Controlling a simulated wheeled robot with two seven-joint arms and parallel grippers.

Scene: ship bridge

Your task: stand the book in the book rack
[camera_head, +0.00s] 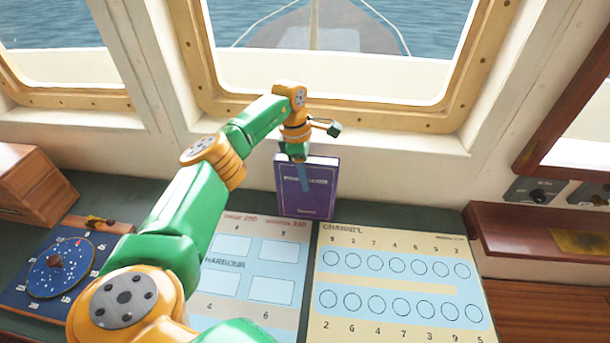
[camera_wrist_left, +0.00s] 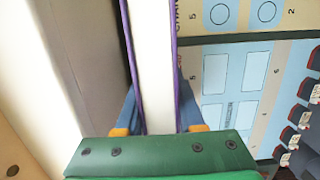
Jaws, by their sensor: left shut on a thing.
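The purple book (camera_head: 318,193) is upright, front cover facing me, at the back of the desk below the middle window. My left gripper (camera_head: 303,176) is shut on its upper edge from above. In the left wrist view, the book's white page edge (camera_wrist_left: 155,60) runs between two purple covers, with a finger of my left gripper (camera_wrist_left: 157,120) on each side. I cannot tell whether the book's bottom touches the desk. I cannot make out a book rack in either view. My right gripper is not in view.
A harbour board (camera_head: 250,258) and a channel board (camera_head: 398,255) lie in front of the book. A blue dial board (camera_head: 95,285) and wooden box (camera_head: 30,185) are left. A wooden ledge (camera_head: 520,222) is right. Several red-and-black labelled things (camera_wrist_left: 298,116) show in the wrist view.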

